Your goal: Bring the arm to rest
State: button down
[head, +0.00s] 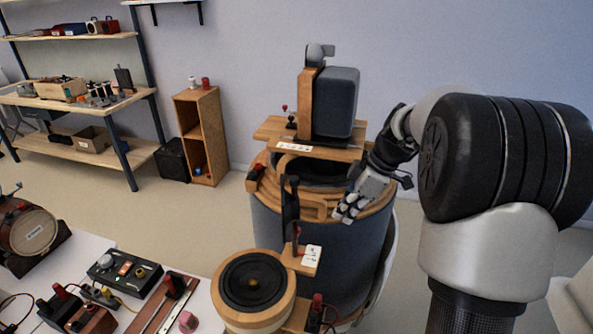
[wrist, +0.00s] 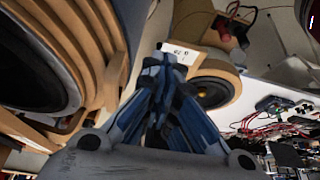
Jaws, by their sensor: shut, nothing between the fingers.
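My gripper (head: 347,206) is at the end of my arm in the head view, beside the wooden rim of a large grey drum-shaped stand (head: 300,235). Its fingers point down and to the left. In the wrist view my gripper (wrist: 165,65) has its fingers together with nothing between them. The wooden rings (wrist: 110,50) are close at the left of that view. I cannot tell whether the fingers touch the rim.
A dark grey speaker box (head: 336,103) stands on a wooden board on the drum. A round wooden speaker (head: 253,283) sits at the front. A white bench (head: 92,248) with electrical boxes is at lower left. A shelf rack (head: 125,150) and wooden cabinet (head: 197,105) stand behind; bare floor lies between.

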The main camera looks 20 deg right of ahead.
jog(key=s+a+r+m+h, duration=0.2)
jog(key=s+a+r+m, duration=0.2)
jog(key=s+a+r, duration=0.45)
jog(key=s+a+f+m+t+h, duration=0.1)
jog(key=s+a+m, duration=0.2)
jog(key=s, duration=0.5)
jog(key=s+a+f+m+t, duration=0.1)
jog(key=s+a+f+m, duration=0.1)
jog(key=s, duration=0.7)
jog(key=shift+s+a+m+h, duration=0.35)
jog(key=shift+a+m, duration=0.3)
jog(key=shift+m, duration=0.65)
jog(key=shift+f, duration=0.1)
